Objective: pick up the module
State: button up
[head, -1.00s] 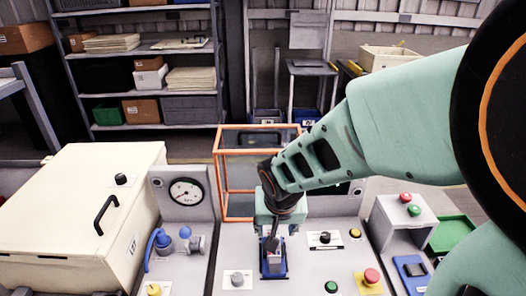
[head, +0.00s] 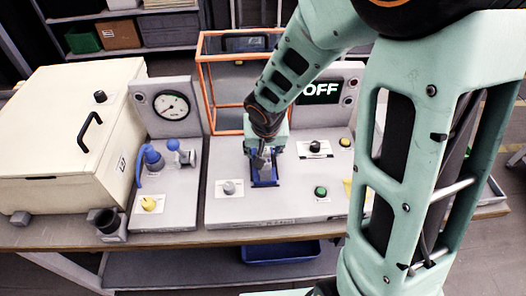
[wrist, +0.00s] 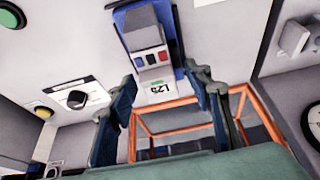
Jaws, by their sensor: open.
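The module is a small grey block (wrist: 147,42) with a white numbered label and small red, blue and dark marks. It sits in a blue holder (wrist: 122,17) on the grey panel. In the head view the blue holder (head: 266,183) is below my gripper (head: 262,160), which hides most of the module. In the wrist view my gripper (wrist: 165,88) is open, its two dark blue fingers apart on either side of the module's labelled end. Nothing is held between them. I cannot tell whether the fingers touch the module.
An orange frame box (head: 203,85) stands just behind the holder. Knobs sit close by: grey (head: 229,187), green (head: 321,191) and black (head: 315,147). A screen reading OFF (head: 320,90) is at the back right. A cream case (head: 60,130) stands at the left.

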grip_shut()
dwell(0.4)
notch_tip(320, 180, up, 10)
jog(key=p, duration=0.3)
jog(key=shift+d+p, duration=0.15)
jog(key=shift+p, duration=0.15)
